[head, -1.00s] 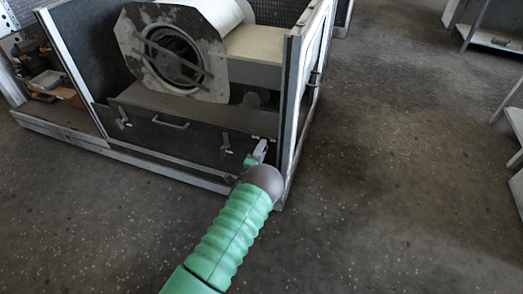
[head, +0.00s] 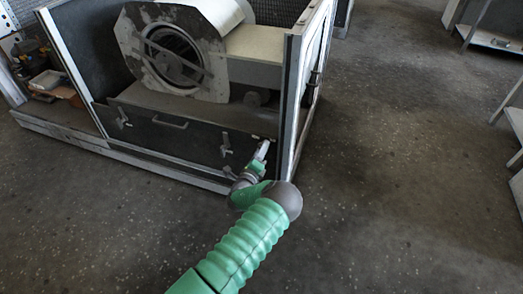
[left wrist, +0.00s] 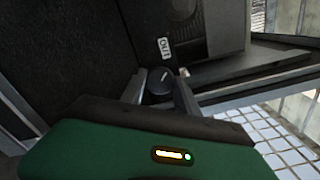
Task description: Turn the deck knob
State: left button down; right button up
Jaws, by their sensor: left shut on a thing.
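The deck knob (left wrist: 161,80) is a small dark round knob with a pale mark on its face, seen in the left wrist view. My left gripper (left wrist: 160,92) has one finger on each side of it and is shut on it. In the head view my left gripper (head: 262,152) is at the right end of the housing's low dark front panel, near the corner post. The knob cannot be made out there, behind the fingers. My right gripper is not in view.
A small white label (left wrist: 165,48) is beyond the knob. The blower housing (head: 165,60) stands behind the front panel (head: 165,138), which has a handle and latches. A pale corner post (head: 292,95) rises just right of my gripper. Open floor (head: 410,150) lies to the right.

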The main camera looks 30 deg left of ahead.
pick_arm(q)
jog(key=shift+d+f, duration=0.25)
jog(key=shift+f, duration=0.15)
jog(key=c, duration=1.1)
grip_release()
jog(key=shift+o, duration=1)
jog(key=shift+a+r, duration=0.1)
jog(key=shift+r, duration=0.05)
jog(key=p+v, duration=0.6)
jog(key=v, duration=1.1)
jog(key=shift+a, duration=0.15)
